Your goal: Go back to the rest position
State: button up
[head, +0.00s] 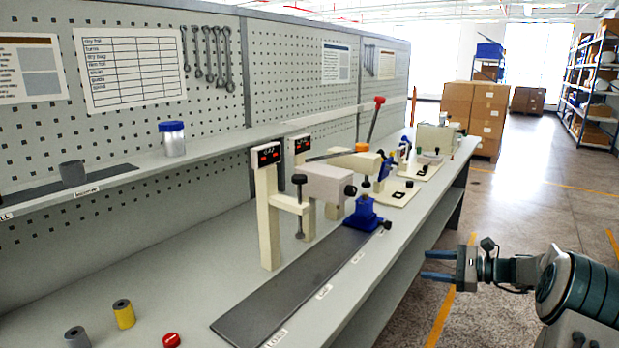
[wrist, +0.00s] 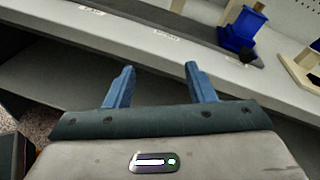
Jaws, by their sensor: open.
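My gripper (head: 438,265) is at the right in the head view, out over the floor in front of the bench's front edge. Its two blue fingers are apart with nothing between them. In the wrist view my gripper (wrist: 160,85) also shows open and empty, with the bench edge beyond the fingertips. My arm reaches in from the lower right of the head view. The grey bench (head: 205,270) runs away from me, and the gripper does not touch it.
A dark mat (head: 295,285) lies on the bench, with a blue-based device (head: 363,215) at its far end. A yellow cylinder (head: 124,314), a grey cylinder (head: 77,338) and a red cap (head: 171,340) stand at the near left. Stacked boxes (head: 475,115) stand far back; the floor aisle is clear.

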jog(key=s+a+r+n+g+h+p, duration=0.25)
jog(key=s+a+r+n, duration=0.2)
jog(key=s+a, duration=0.35)
jog(key=s+a+r+n+g+h+p, duration=0.25)
jog(key=s+a+n+g+h, duration=0.2)
jog(key=s+a, duration=0.35)
jog(key=s+a+r+n+t+h+p, duration=0.1)
jog(key=s+n+h, duration=0.5)
jog(key=s, duration=1.3)
notch_tip(320, 180, up, 2)
jog(key=n+t+p, duration=0.1)
jog(key=n+p, duration=0.1)
jog(key=n, duration=0.2)
jog(key=shift+s+r+h, duration=0.2)
jog(key=shift+s+h, duration=0.05)
jog(key=shift+h, duration=0.05)
